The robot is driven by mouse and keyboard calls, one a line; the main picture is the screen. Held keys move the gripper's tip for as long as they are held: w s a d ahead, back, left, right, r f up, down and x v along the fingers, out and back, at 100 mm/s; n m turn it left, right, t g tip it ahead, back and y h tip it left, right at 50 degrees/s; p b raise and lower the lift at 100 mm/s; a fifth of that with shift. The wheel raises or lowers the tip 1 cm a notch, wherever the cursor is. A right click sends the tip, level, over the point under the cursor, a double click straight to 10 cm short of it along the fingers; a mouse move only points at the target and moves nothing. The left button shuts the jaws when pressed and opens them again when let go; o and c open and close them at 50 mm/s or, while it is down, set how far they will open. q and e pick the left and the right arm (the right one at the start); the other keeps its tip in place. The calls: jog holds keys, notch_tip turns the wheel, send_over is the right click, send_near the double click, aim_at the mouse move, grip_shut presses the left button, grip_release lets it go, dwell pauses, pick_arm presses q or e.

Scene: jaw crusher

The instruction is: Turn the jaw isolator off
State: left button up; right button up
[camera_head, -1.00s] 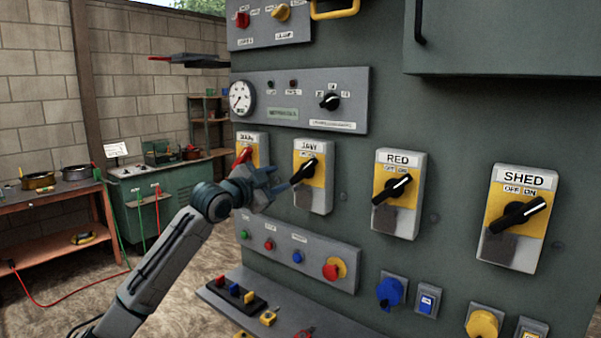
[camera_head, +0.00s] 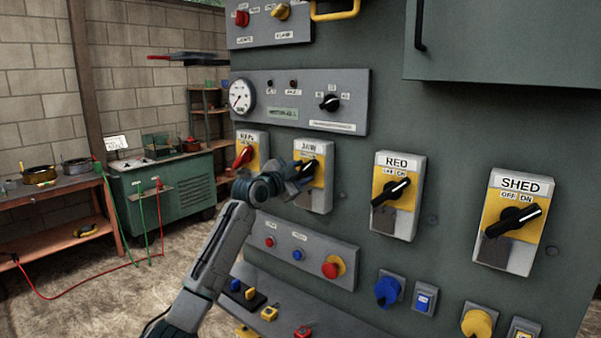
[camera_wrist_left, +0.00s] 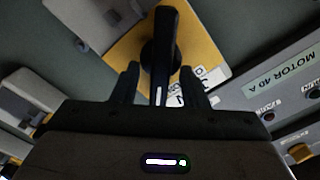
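The jaw isolator (camera_head: 316,197) is a grey box with a yellow plate and a black rotary handle (camera_head: 309,168), second from the left in the isolator row. In the left wrist view its handle (camera_wrist_left: 164,45) has a white-marked end lying between my fingers, near partly hidden lettering. My left gripper (camera_head: 300,178) is at the handle and covers part of it in the head view. In the left wrist view its two fingers (camera_wrist_left: 160,88) are apart, one on each side of the handle, with visible gaps. My right gripper is out of view.
The red-handled isolator (camera_head: 249,156) is close on the left; the RED isolator (camera_head: 398,198) and SHED isolator (camera_head: 512,222) are to the right. Below is a button panel (camera_head: 300,255) with a red knob. A gauge panel (camera_head: 298,101) is above.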

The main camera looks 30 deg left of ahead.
pick_arm(q)
jog(key=c, duration=0.7)
grip_shut()
